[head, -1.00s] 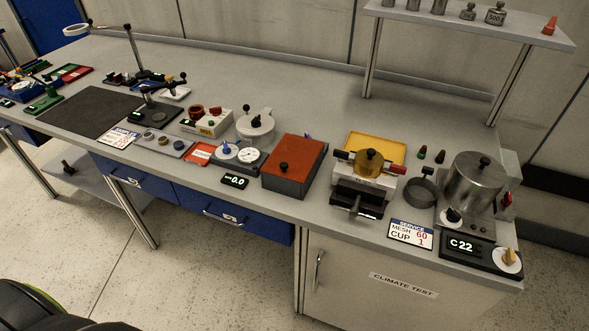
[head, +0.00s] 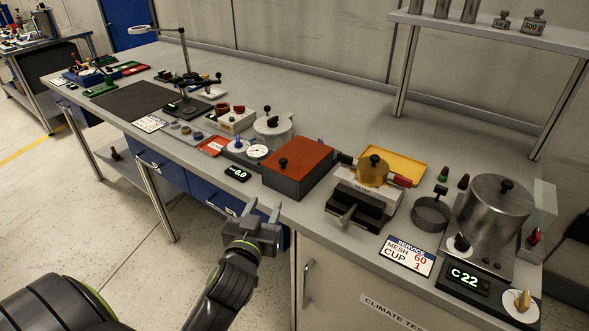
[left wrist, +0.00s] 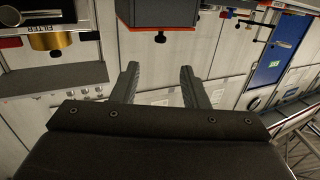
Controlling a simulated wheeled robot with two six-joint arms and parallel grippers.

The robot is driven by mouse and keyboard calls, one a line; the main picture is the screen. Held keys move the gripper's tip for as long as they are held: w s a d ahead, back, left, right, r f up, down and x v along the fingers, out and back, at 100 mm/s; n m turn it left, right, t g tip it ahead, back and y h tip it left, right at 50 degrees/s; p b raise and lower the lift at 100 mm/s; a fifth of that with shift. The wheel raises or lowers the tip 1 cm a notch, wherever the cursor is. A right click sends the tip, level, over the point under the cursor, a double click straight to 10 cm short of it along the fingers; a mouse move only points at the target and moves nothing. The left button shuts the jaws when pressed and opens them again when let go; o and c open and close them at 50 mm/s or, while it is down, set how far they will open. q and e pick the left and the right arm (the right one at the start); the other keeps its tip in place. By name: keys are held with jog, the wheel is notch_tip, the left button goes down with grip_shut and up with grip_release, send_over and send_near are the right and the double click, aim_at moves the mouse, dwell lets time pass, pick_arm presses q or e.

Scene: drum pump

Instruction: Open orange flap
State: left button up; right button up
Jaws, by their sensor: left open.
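The orange flap (head: 300,155) lies shut as the lid of a dark grey box (head: 284,187) near the front edge of the bench. A black knob (head: 283,162) stands on it. In the left wrist view the box (left wrist: 150,12) is at the top, with the flap's edge (left wrist: 140,31) and knob (left wrist: 160,37) beyond the fingers. My left gripper (head: 262,209) is open and empty, in front of the bench and apart from the box. Its fingers also show in the left wrist view (left wrist: 159,72). My right gripper is not in view.
A brass-topped filter unit (head: 372,172) and yellow tray (head: 408,165) stand right of the box. A small display (head: 238,173) and dial instrument (head: 247,150) stand left. A lidded metal pot (head: 492,210) is farther right. The bench behind is largely clear.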

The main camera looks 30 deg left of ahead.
aim_at(282, 162)
pick_arm(q)
jog(key=x, duration=0.5)
jog(key=p+x, duration=0.1)
jog(key=x, duration=0.5)
jog(key=r+p+x, duration=0.1)
jog(key=x, duration=0.5)
jog(key=shift+w+r, duration=0.1)
jog(key=shift+c, duration=0.2)
grip_shut()
